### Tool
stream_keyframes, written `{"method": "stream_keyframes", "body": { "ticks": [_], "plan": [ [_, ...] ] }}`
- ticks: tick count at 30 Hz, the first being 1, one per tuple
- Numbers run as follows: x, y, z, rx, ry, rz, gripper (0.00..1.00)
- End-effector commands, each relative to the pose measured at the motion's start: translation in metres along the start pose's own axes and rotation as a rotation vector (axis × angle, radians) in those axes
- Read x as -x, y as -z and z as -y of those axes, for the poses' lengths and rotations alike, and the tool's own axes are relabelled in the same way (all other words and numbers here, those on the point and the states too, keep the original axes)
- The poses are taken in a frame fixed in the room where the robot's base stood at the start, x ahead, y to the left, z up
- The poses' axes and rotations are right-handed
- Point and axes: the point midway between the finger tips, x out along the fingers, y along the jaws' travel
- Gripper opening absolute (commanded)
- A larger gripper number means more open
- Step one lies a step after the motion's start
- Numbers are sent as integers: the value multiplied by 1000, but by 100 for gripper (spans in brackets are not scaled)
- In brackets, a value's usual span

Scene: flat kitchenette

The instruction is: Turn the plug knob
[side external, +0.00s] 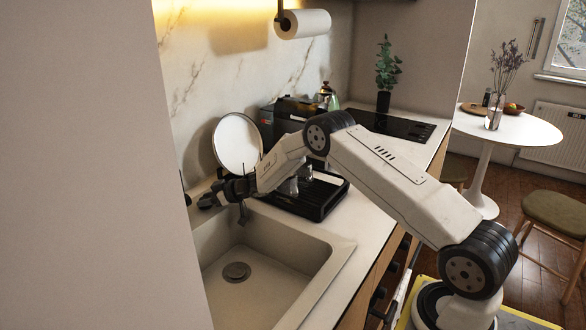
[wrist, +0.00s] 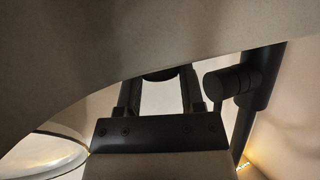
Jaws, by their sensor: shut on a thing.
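My gripper (side external: 212,197) reaches over the back rim of the pale sink (side external: 300,255), near the wall. In the wrist view, the two dark fingers of my gripper (wrist: 160,88) stand on either side of a dark rounded piece, which looks like the plug knob (wrist: 162,74). They are shut on it; only a small part of it shows below the grey surface edge. In the side view the knob cannot be made out behind my gripper. The round drain (side external: 236,271) lies at the sink bottom. How far the knob is turned cannot be told.
A dark tap (wrist: 245,85) with a side handle stands close beside my fingers. A white plate (side external: 237,143) stands upright by a black dish rack (side external: 325,205) behind my wrist. The sink bowl is empty. A paper towel roll (side external: 303,23) hangs above.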

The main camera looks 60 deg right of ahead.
Motion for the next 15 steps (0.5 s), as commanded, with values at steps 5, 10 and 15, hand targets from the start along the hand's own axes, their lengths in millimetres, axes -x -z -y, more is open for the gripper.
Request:
{"method": "stream_keyframes", "body": {
  "ticks": [5,10,15],
  "plan": [
    [0,2,0,1,0,-3,84],
    [0,1,0,0,-1,-1,84],
    [0,0,0,-1,-2,-1,84]
  ]
}}
